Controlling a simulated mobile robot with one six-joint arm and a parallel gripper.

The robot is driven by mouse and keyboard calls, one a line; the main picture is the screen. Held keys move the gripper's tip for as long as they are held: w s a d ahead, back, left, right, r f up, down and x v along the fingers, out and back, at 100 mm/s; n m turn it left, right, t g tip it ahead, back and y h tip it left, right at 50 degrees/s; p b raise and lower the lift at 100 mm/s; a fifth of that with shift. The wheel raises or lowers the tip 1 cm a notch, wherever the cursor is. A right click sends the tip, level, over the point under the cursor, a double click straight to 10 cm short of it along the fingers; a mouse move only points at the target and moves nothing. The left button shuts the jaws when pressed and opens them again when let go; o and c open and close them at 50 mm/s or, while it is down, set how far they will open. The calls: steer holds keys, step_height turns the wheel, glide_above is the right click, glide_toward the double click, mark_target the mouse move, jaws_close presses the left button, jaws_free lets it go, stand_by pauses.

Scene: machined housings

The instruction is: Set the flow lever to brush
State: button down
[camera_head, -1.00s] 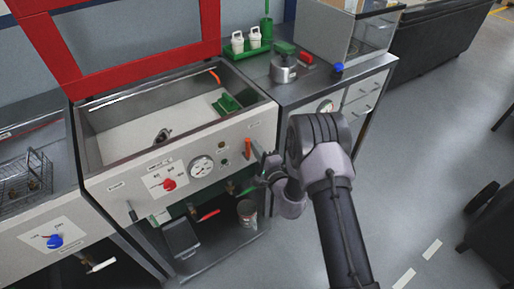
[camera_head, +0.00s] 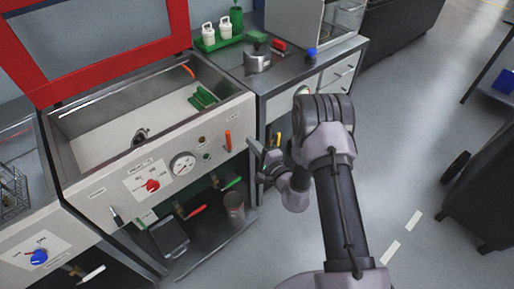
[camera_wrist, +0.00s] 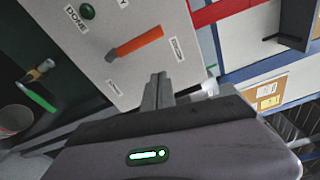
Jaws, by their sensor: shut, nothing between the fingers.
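An orange lever (camera_head: 228,141) stands upright on the grey front panel of the wash sink, near its right end. In the wrist view the same lever (camera_wrist: 138,42) runs from a dark pivot to its thicker orange end, with small labels around it too blurred to read. My gripper (camera_head: 253,147) is shut and empty, just right of the panel's right end. In the wrist view its closed fingertips (camera_wrist: 159,80) point at the panel edge, below the lever's free end and apart from it.
The panel also carries a red knob (camera_head: 152,185), a gauge (camera_head: 182,165) and a green button (camera_wrist: 87,11). A shelf below holds a can (camera_head: 234,206) and coloured-handled valves. A side counter (camera_head: 290,78) stands to the right; the floor is open beyond it.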

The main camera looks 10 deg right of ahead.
steer(key=shift+v, duration=2.05)
steer(key=shift+f, duration=0.2)
